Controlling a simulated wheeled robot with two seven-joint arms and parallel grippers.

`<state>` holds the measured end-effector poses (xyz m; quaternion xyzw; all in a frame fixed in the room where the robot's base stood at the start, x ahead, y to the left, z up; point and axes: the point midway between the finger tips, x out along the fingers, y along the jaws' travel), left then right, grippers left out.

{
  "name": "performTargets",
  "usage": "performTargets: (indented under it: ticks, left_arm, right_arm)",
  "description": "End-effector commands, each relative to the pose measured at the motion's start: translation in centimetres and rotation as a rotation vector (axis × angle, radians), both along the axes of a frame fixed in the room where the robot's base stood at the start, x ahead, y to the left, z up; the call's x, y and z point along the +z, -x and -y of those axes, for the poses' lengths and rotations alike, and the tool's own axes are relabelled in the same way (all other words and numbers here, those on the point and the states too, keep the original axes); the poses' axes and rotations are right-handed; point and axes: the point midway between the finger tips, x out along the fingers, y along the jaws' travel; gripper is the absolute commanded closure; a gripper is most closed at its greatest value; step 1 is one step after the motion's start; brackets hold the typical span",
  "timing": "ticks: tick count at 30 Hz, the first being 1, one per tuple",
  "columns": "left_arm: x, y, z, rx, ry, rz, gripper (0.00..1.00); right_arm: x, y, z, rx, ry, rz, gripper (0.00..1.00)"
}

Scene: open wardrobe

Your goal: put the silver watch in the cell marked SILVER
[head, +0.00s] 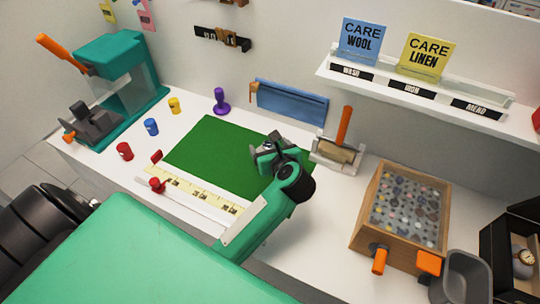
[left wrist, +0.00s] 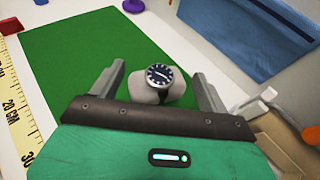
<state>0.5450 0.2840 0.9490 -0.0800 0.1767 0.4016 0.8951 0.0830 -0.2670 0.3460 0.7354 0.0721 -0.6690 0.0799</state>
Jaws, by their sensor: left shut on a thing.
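My left gripper (head: 268,150) is above the green mat (head: 205,155). In the left wrist view, a watch with a dark face and silver-looking case (left wrist: 160,75) sits around a pale grey cushion (left wrist: 148,92) between the two fingers of the left gripper (left wrist: 162,88). The gripper is shut on this watch and cushion. In the head view the gripper mostly hides them. A dark case (head: 508,268) at the right edge holds another watch (head: 524,257) with a pale face. No SILVER marking is readable. My right gripper is not in view.
A wooden tray of small parts (head: 408,208) and a grey bin (head: 466,278) stand at the right. A teal press (head: 115,70) and small coloured pieces are at the left.

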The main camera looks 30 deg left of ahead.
Motion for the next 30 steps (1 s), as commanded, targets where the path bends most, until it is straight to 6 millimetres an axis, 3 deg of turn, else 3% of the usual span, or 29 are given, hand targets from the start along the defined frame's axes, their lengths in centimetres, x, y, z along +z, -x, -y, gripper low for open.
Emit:
performTargets:
  ticks: [9, 21, 22, 24, 30]
  left_arm:
    - [-4.1, 0.1, 0.0, -0.002, -0.002, -0.003, 0.46]
    - [-4.8, 0.0, 0.0, -0.001, 0.0, -0.001, 0.46]
    - [-4.6, 0.0, 0.0, -0.001, 0.0, -0.001, 0.16]
    - [-4.6, 0.0, 0.0, -0.001, 0.0, -0.001, 0.03]
    - [-4.5, 0.0, 0.0, 0.0, 0.0, -0.001, 0.0]
  right_arm:
    - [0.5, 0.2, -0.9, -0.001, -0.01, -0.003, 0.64]
    - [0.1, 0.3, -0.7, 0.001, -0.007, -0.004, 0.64]
    - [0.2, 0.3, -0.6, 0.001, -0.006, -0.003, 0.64]
    - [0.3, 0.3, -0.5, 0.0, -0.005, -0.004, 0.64]
    - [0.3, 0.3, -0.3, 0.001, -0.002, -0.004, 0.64]
